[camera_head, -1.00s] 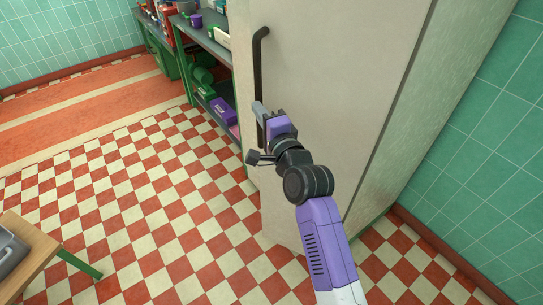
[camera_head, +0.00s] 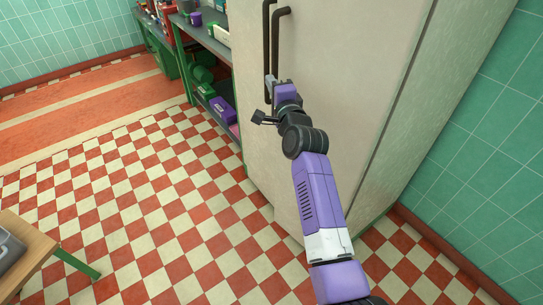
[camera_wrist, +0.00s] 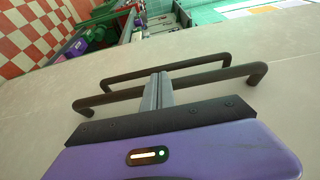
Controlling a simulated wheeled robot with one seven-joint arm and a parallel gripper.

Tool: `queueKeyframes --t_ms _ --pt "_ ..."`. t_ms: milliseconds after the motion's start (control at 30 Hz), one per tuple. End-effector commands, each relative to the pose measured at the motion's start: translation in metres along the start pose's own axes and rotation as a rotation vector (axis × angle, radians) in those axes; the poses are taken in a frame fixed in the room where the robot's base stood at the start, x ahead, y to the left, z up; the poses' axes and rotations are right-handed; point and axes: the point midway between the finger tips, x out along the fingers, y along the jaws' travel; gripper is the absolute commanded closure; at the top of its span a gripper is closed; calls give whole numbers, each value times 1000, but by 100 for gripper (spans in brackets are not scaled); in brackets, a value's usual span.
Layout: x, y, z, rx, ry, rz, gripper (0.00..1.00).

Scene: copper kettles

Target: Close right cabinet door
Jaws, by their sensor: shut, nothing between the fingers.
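The right cabinet door (camera_head: 350,65) is the tall cream panel in the head view. It lies about in line with the left door (camera_head: 251,90); I cannot tell if a small gap is left. The right door's dark bar handle (camera_head: 283,40) stands beside the left door's handle (camera_head: 267,35). My gripper (camera_head: 269,88) is at the lower ends of the handles, in front of the doors. In the wrist view its grey fingers (camera_wrist: 159,84) are together and empty, crossing the nearer handle (camera_wrist: 205,83). Whether they touch the handle or panel is unclear.
A shelf unit (camera_head: 205,42) with purple and green items stands left of the cabinet. A wooden table (camera_head: 25,245) is at the lower left. Checkered floor (camera_head: 150,200) between them is clear. A green tiled wall (camera_head: 490,130) is on the right.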

Motion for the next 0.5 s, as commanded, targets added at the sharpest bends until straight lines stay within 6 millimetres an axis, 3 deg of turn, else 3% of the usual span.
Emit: queueKeyframes --t_ms 500 --pt "34 2 -36 1 -1 0 100"
